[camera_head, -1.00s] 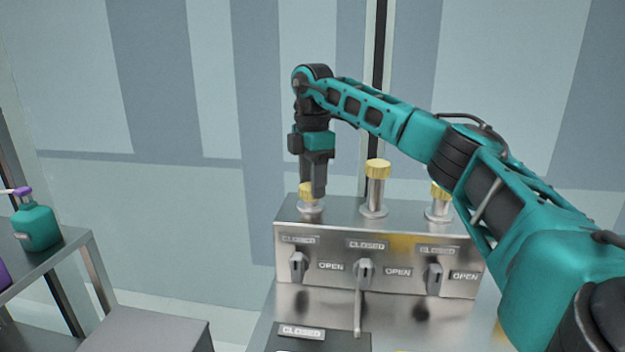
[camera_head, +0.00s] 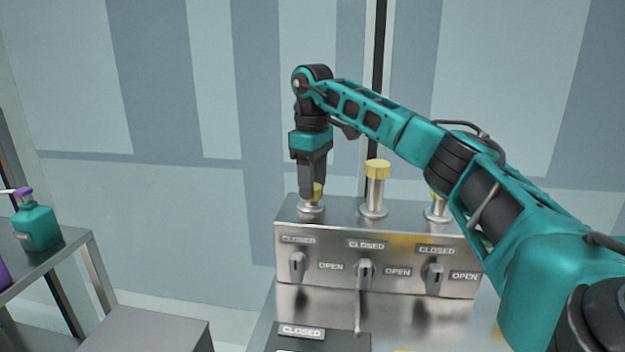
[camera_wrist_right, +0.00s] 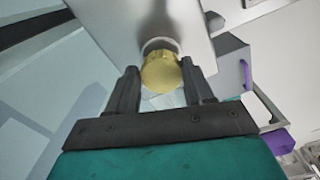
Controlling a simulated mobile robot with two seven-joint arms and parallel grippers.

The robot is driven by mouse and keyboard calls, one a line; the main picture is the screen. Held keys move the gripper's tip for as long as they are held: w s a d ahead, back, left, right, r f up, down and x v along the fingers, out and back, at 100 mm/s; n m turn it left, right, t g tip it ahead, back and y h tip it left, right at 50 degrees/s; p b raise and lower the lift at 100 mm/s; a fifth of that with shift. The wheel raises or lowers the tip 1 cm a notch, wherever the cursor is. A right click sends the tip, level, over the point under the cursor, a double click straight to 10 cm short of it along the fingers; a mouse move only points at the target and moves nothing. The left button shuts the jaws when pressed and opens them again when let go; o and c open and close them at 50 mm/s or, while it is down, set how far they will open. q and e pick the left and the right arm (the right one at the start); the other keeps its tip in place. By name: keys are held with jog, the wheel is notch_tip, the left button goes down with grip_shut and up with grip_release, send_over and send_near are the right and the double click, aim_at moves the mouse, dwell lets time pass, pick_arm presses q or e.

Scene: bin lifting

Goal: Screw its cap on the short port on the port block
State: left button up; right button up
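The port block (camera_head: 340,216) is a metal box with three upright ports on top. The left port is short, and its yellow cap (camera_head: 318,190) is partly hidden behind my right gripper (camera_head: 308,194). The right gripper points straight down over this port. In the right wrist view the yellow cap (camera_wrist_right: 161,72) sits between the two fingers (camera_wrist_right: 160,85), which appear to touch its sides. The cap is on or right at the port top; I cannot tell how far it is screwed down. My left gripper is not in view.
A taller middle port with a yellow cap (camera_head: 378,170) stands just right of the gripper. The right port (camera_head: 437,209) is partly hidden by my right arm. Valve handles (camera_head: 298,266) with CLOSED labels line the front. A teal bottle (camera_head: 37,226) stands on a side table at left.

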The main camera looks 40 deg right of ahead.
jog(key=o, duration=0.4)
jog(key=shift+d, duration=0.1)
jog(key=n, duration=0.6)
jog(key=shift+n, duration=0.3)
jog(key=n, duration=0.6)
jog(key=shift+c, duration=0.6)
jog(key=shift+f, duration=0.1)
jog(key=c, duration=0.8)
jog(key=m, duration=0.6)
jog(key=shift+m, duration=0.4)
jog(key=m, duration=0.5)
jog(key=shift+m, duration=0.4)
